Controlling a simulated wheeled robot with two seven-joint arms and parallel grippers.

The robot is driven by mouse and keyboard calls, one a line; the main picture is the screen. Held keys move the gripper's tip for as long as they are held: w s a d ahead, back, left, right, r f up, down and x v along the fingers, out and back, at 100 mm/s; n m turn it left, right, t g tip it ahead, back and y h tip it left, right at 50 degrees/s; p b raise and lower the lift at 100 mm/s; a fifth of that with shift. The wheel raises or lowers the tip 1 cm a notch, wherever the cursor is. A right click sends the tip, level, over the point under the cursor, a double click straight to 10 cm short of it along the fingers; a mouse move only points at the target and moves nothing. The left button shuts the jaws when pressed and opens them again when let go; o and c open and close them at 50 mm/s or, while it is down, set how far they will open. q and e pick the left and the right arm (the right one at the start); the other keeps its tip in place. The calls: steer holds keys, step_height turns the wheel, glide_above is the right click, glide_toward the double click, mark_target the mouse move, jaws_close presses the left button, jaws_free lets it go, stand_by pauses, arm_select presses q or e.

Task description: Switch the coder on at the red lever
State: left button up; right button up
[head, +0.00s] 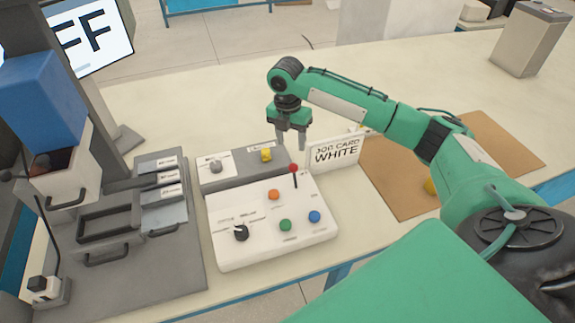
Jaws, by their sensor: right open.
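The coder's white control box (225,250) sits on the table in the middle of the head view. The red lever (294,168) has a red ball on a dark stem that stands near the box's back right. The box also carries an orange button (274,195), a green button (285,225), a blue button (314,216) and a black knob (241,232). My right gripper (291,143) points down with its fingers apart, just behind and above the red ball. It looks empty. Whether a finger touches the lever cannot be told. My left gripper is not in view.
A grey-white panel (237,172) with a yellow knob (266,155) stands behind the box. A card reading "JOB CARD WHITE" (335,152) stands right of the lever. A grey machine with a blue block (42,100) stands left. A brown mat (395,187) lies right.

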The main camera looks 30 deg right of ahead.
steer(key=p, duration=0.1)
glide_above(294, 173)
steer(key=w, duration=0.1)
step_height(294, 173, down, 4)
steer(key=shift+d+f, duration=0.1)
steer(key=shift+f, duration=0.05)
step_height(294, 173, down, 4)
steer(key=shift+w+r+p, duration=0.1)
steer(key=shift+p, duration=0.25)
step_height(294, 173, down, 4)
steer(key=shift+d+r+p, duration=0.15)
steer(key=shift+p, duration=0.2)
steer(key=shift+f, duration=0.65)
steer(key=shift+s, duration=0.2)
steer(key=c, duration=1)
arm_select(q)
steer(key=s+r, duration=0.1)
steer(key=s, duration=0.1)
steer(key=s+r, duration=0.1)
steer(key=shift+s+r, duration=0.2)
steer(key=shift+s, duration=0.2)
arm_select(e)
jaws_close()
